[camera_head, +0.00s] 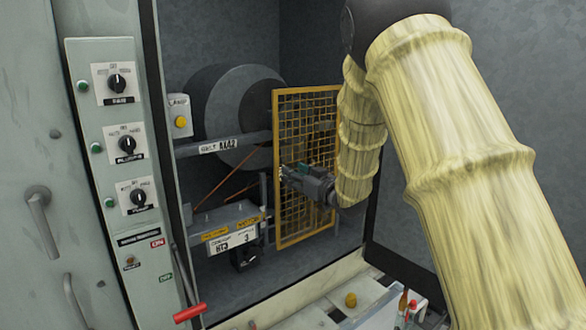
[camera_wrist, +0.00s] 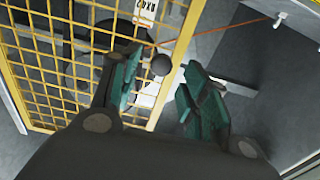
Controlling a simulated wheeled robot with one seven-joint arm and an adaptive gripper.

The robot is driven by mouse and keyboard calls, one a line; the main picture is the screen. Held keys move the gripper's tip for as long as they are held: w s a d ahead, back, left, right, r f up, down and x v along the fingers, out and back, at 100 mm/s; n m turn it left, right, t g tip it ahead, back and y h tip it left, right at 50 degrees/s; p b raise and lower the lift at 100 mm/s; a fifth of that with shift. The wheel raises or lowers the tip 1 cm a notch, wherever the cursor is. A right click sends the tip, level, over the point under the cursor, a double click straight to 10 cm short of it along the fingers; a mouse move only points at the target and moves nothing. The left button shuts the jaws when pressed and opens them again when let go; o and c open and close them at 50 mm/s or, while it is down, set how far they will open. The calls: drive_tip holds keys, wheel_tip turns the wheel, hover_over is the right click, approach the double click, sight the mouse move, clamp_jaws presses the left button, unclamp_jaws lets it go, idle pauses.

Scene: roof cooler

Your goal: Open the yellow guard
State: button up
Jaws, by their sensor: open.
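The yellow guard (camera_head: 305,106) is an upright wire-mesh panel in a yellow frame. In the camera_head view it stands across the middle of the cabinet bay, partly hidden by my arm. My gripper (camera_head: 285,172) is at the guard's mid height, near its left edge. In the camera_wrist view my gripper (camera_wrist: 162,57) is open, with one finger over the mesh (camera_wrist: 62,52) and the other beyond the frame edge. A dark round knob (camera_wrist: 160,65) shows between the fingers, near that edge. I cannot tell whether a finger touches the knob or the guard.
A large grey wheel (camera_head: 236,100) is behind the guard's left side. A control panel with dials (camera_head: 118,84) stands at the left. A red-handled lever (camera_head: 190,312) sticks out below it. A white box (camera_head: 365,297) is at the bottom.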

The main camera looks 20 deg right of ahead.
drive_tip(key=shift+x, duration=1.05)
drive_tip(key=shift+c, duration=0.3)
clamp_jaws()
